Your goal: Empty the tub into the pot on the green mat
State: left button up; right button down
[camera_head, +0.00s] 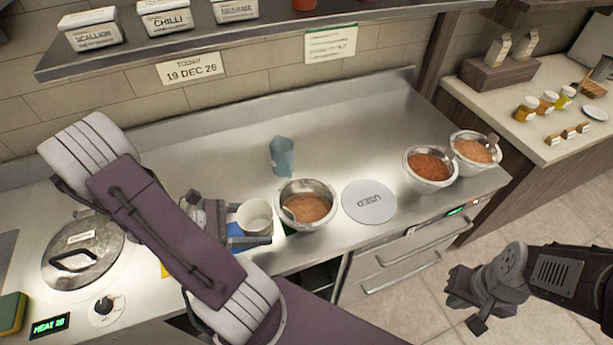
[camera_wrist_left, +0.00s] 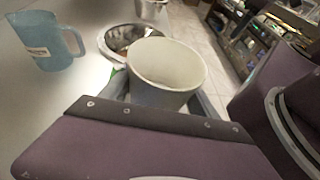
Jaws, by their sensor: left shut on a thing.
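A white tub (camera_head: 256,219) is held between the fingers of my left gripper (camera_head: 250,238), upright over the counter and just left of a metal pot. It also shows in the left wrist view (camera_wrist_left: 165,85), with a pale inside; I cannot tell how much is in it. The metal pot (camera_head: 322,190) holds orange-brown sauce and something pale at its left side. It shows partly behind the tub in the left wrist view (camera_wrist_left: 118,37), with a bit of green mat (camera_wrist_left: 113,72) near it. My right gripper (camera_head: 467,309) is open and empty, over the floor at right.
A blue jug (camera_head: 282,156) stands behind the pot. A grey disc marked USED (camera_head: 369,202) lies right of it, then two bowls of sauce (camera_head: 431,183) (camera_head: 463,137). A blue mat (camera_head: 235,230) shows by the tub. A lidded pot (camera_head: 83,254) is at left.

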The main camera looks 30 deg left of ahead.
pick_arm(q)
jog(key=shift+r, duration=0.1)
jog(key=shift+r, duration=0.15)
